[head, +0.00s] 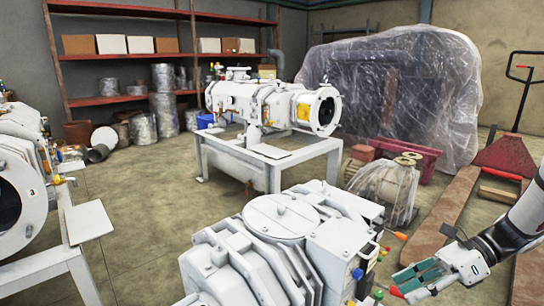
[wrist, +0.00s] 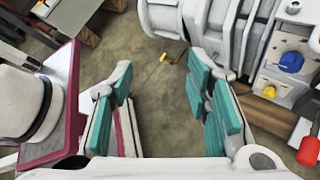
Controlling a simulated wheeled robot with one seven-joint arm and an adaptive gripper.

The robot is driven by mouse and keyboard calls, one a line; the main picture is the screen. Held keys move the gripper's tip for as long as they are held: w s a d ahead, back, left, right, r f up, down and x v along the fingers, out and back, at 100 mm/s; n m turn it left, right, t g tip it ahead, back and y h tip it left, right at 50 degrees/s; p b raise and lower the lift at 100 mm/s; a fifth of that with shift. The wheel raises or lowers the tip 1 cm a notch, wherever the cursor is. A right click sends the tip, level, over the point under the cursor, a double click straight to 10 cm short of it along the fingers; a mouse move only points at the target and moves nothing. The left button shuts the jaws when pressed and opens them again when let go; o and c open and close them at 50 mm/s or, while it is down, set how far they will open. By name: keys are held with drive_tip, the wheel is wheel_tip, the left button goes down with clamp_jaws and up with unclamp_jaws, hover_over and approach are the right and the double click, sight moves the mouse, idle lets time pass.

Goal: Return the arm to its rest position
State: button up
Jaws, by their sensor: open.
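My gripper (head: 420,277) is at the lower right in the head view, at the end of my white and black arm, to the right of the near white pump (head: 275,245). In the wrist view my gripper (wrist: 160,110) shows two teal-padded fingers spread apart with bare floor between them. It holds nothing. The near pump's side also shows in the wrist view (wrist: 225,32), with a blue knob (wrist: 291,62), a yellow knob (wrist: 269,92) and a red knob (wrist: 309,150) to the right of the fingers.
Another white pump (head: 275,104) stands on a white frame table (head: 292,157) further back. A third pump (head: 20,180) is at the left. Open floor (head: 145,210) spreads at centre-left.

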drive_tip(key=s+a+r+n+g+h, duration=0.3)
drive_tip(key=s+a+r+n+h, duration=0.3)
drive_tip(key=s+a+r+n, duration=0.55)
drive_tip(key=s+a+r+n+t+h, duration=0.1)
drive_tip(key=s+n+h, duration=0.2)
drive_tip(key=s+n, duration=0.35)
drive_tip(key=s+a+r+n+t+h, duration=0.1)
drive_tip(key=s+n+t+h, duration=0.15)
drive_tip(key=s+n, duration=0.4)
wheel_tip(320, 180, up, 39)
drive_tip(key=t+p, duration=0.3)
drive_tip(key=p, duration=3.5)
drive_tip(key=shift+r+m, duration=0.15)
drive_tip(key=shift+m, duration=0.2)
drive_tip(key=shift+h, duration=0.25)
